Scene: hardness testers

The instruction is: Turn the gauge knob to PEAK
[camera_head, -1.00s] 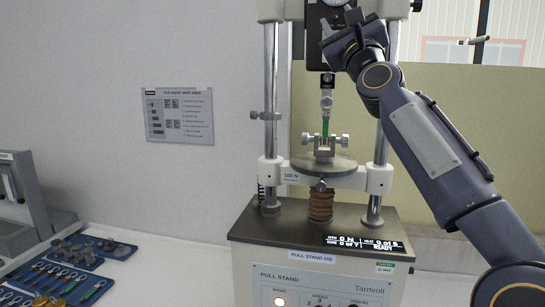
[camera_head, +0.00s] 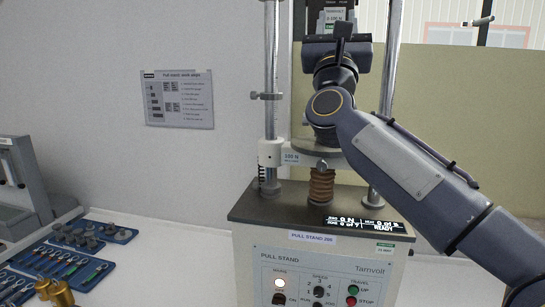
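My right gripper (camera_head: 338,42) is in front of the hanging force gauge (camera_head: 334,14) of the pull stand and is seen from behind, so its fingertips and any contact are hidden. The gauge's lower part, the hanging grip below it and part of the round table (camera_head: 302,146) are covered by my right arm. No knob shows on the visible part of the gauge. My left gripper is not in view.
Two steel columns flank the gauge; the left column (camera_head: 271,70) is close to my gripper. The stand's base (camera_head: 255,208) carries a lit display (camera_head: 365,225). Blue trays (camera_head: 52,268) with tools and fittings lie at the left. A notice (camera_head: 178,98) hangs on the wall.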

